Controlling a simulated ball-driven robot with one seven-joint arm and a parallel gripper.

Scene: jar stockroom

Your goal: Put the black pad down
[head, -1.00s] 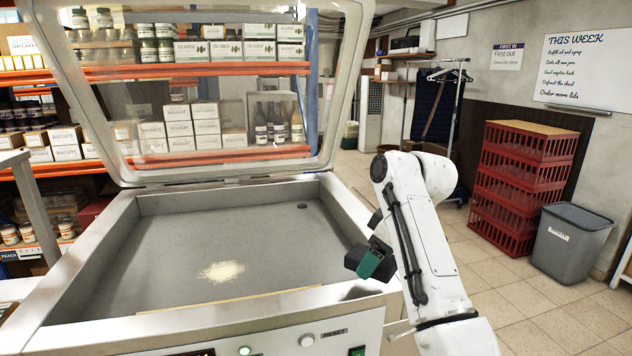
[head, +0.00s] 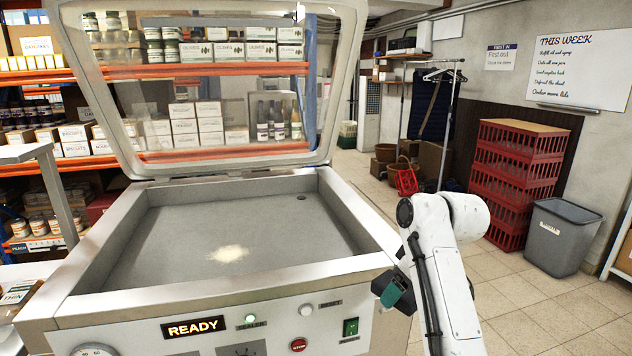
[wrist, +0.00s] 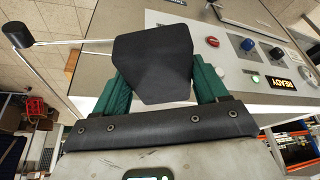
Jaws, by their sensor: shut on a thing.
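The black pad (wrist: 152,62) is between the green fingers of my gripper (wrist: 158,85) in the wrist view, and the gripper is shut on it. In the head view my gripper (head: 392,290) is in front of the right front corner of the machine, outside its chamber. The pad (head: 383,281) shows there only as a small dark piece beside the green finger, partly hidden by my arm. In the wrist view the machine's front panel lies behind the pad.
The machine (head: 200,292) has its clear lid raised and its panel reads READY. Red crates (head: 515,180) and a grey bin (head: 560,237) stand at right. Tiled floor is open between.

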